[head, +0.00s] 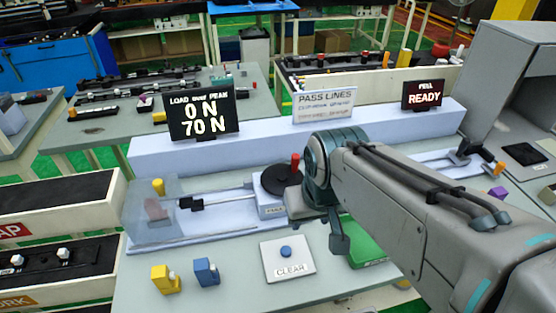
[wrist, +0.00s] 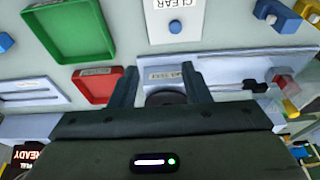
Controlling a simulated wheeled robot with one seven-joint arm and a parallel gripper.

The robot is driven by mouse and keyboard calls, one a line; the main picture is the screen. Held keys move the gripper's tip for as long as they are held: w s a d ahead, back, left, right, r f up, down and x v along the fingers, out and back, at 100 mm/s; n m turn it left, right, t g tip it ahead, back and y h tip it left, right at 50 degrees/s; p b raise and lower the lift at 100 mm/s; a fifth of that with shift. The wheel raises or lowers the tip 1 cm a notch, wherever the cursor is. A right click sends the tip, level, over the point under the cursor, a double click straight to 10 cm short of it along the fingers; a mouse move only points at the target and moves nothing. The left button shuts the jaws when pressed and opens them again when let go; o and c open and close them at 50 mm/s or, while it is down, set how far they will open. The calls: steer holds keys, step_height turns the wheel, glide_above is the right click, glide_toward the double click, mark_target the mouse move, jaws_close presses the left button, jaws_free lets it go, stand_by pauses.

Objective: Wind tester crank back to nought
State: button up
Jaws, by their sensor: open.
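The tester's crank is a black disc (head: 277,181) with an upright red knob (head: 295,163), on the right end of a pale tester bed (head: 222,222). My gripper (wrist: 163,78) is open and empty in the wrist view. Its fingers straddle the picture area of the dark crank disc (wrist: 165,98), whose far part is hidden by my gripper body. In the head view my arm hides the space right of the crank; whether the fingers touch it cannot be told. The load display (head: 202,115) reads 0 N over 70 N.
A CLEAR plate with a blue button (head: 286,252) lies in front of the tester. Yellow (head: 165,279) and blue (head: 206,272) clips stand left of it. Green (wrist: 72,25) and red (wrist: 97,87) trays lie nearby. Another display (head: 424,95) reads READY.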

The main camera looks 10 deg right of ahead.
steer(key=w+r+m+g, duration=0.2)
steer(key=w+r+m, duration=0.3)
steer(key=w+m, duration=0.55)
steer(key=m+g+b, duration=0.1)
steer(key=m, duration=1)
glide_toward(296, 155)
steer(key=shift+m, duration=0.25)
step_height(296, 155, down, 12)
steer(key=shift+f, duration=0.1)
jaws_close()
